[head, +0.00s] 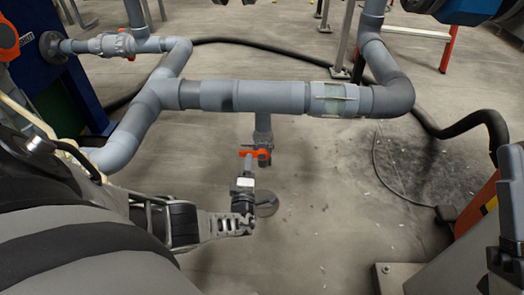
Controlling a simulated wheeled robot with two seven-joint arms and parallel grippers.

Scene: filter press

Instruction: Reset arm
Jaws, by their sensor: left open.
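My left arm comes in from the lower left and ends in my left gripper (242,205). The gripper is open and seen at a steep angle, so the gap between its fingers is hard to make out. Just above it in the picture, an orange-handled valve (256,153) hangs under the grey horizontal pipe (262,97). The gripper appears close to the valve's lower end; I cannot tell whether they touch. I see nothing held. My right gripper is not in view.
A grey elbow pipe (393,96) rises at the right and a thick black hose (453,128) runs beyond it. The concrete floor (330,220) is clear in the middle.

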